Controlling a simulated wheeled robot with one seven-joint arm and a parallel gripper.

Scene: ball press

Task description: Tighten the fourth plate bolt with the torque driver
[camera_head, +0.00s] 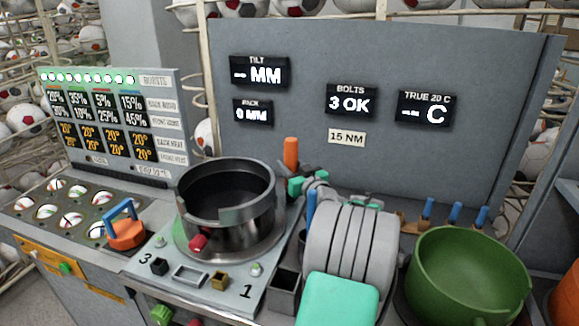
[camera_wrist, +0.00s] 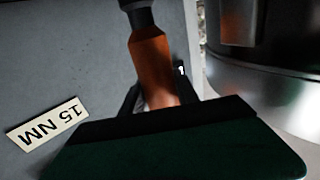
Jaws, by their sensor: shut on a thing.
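The torque driver (camera_head: 291,152) stands about upright behind the dark metal ring, its orange handle above my gripper (camera_head: 298,182). My gripper is shut on the driver's orange handle (camera_wrist: 152,65), which also shows in the wrist view with a dark shaft. The driver's tip is hidden in both views. The base plate (camera_head: 222,283) bears the numbers 3 and 1. A silver bolt head (camera_head: 160,240) shows near the 3 and another bolt head (camera_head: 257,268) near the 1. The plate's back right corner, by my gripper, is hidden. The bolts display (camera_head: 350,101) reads 3 OK.
The dark ring (camera_head: 226,205) stands on the plate close to my gripper. A grey back panel (camera_head: 390,165) carries a 15 NM label (camera_head: 347,138). A green bowl (camera_head: 470,275) stands right of my arm. An orange object with a blue handle (camera_head: 126,232) sits at left.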

